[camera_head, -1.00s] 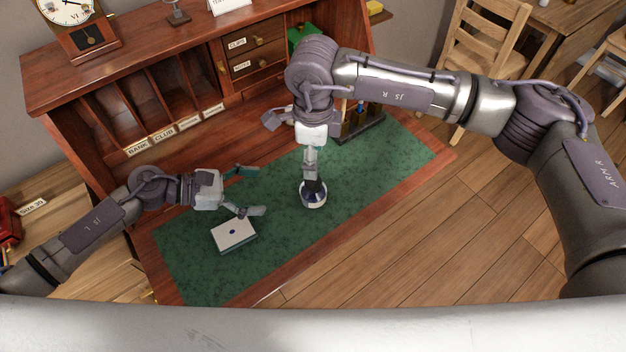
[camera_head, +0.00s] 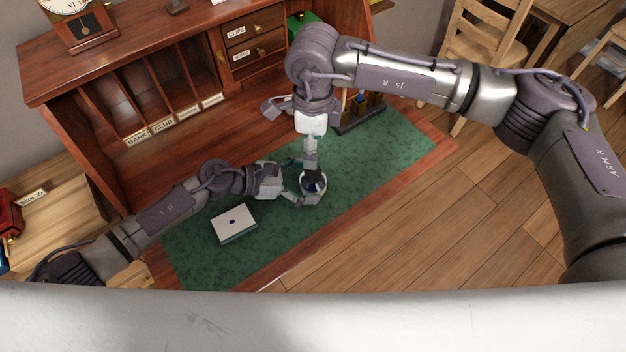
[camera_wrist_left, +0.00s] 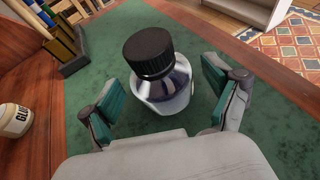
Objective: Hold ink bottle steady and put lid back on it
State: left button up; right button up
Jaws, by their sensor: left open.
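The ink bottle (camera_head: 316,191) stands upright on the green desk mat (camera_head: 385,158). In the left wrist view the glass bottle (camera_wrist_left: 166,94) has its black lid (camera_wrist_left: 148,52) sitting on top; I cannot tell whether it is screwed tight. My left gripper (camera_head: 302,183) is open at the bottle. In the wrist view its green-padded fingers (camera_wrist_left: 165,100) are to either side of the bottle with gaps visible. My right gripper (camera_head: 311,164) points down over the bottle in the head view, hiding part of it. Its finger opening is unclear, and it does not show in the wrist view.
A white box (camera_head: 234,222) with a blue dot lies on the mat near my left arm. A glue bottle (camera_wrist_left: 16,120) shows in the wrist view. The desk's slots and drawers (camera_head: 252,40) rise behind.

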pick_arm(q)
jog(key=shift+w+d+f, duration=0.2)
jog(key=shift+d+f, duration=0.05)
jog(key=shift+d, duration=0.35)
jog(key=shift+c, duration=0.2)
grip_shut()
pick_arm(e)
jog(key=n, duration=0.3)
jog(key=shift+n, duration=0.4)
jog(key=n, duration=1.6)
jog(key=shift+n, duration=0.4)
jog(key=n, duration=0.6)
